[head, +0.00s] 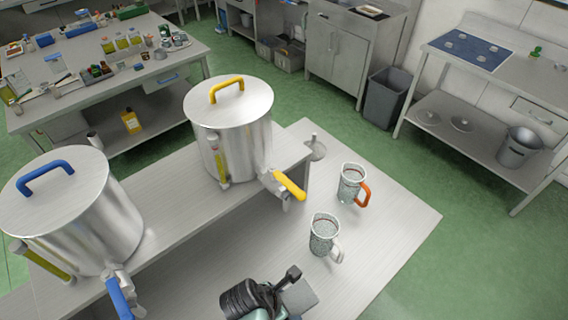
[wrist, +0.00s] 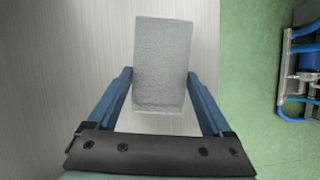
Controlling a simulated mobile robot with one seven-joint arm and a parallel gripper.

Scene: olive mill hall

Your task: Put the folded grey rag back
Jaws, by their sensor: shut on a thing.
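The folded grey rag (wrist: 163,62) is a light grey block between the two blue fingers of my gripper (wrist: 160,76) in the wrist view. My gripper is shut on it, and the rag reaches out past the fingertips. In the head view the rag (head: 300,296) shows as a small grey patch beside my dark gripper at the bottom middle, over the grey worktop (head: 385,245). I cannot tell whether the rag touches the worktop. My gripper hides part of it.
Steel tanks with a yellow handle (head: 235,125) and a blue handle (head: 85,215) stand on a raised shelf at left. The worktop's right part is clear.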

